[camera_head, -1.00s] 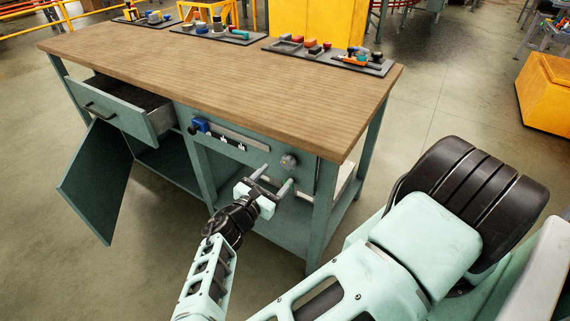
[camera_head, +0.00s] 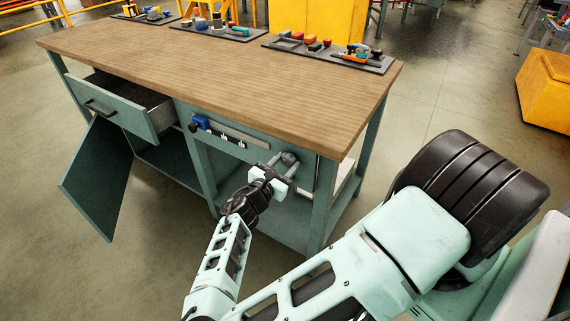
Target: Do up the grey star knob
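The grey star knob (camera_head: 289,158) is on the green front panel of the workbench, near its right end under the wooden top. My gripper (camera_head: 281,164) is at the knob, coming from below and in front. Its fingers reach up to either side of the knob and partly hide it. The fingers look spread, with the knob between them. I cannot tell whether they touch it.
The blue part (camera_head: 200,122) and a light slotted strip (camera_head: 240,134) are on the panel left of the knob. The drawer (camera_head: 118,105) is pulled out, and the cabinet door (camera_head: 97,180) hangs open. Trays of parts (camera_head: 330,56) line the back of the wooden top (camera_head: 230,70).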

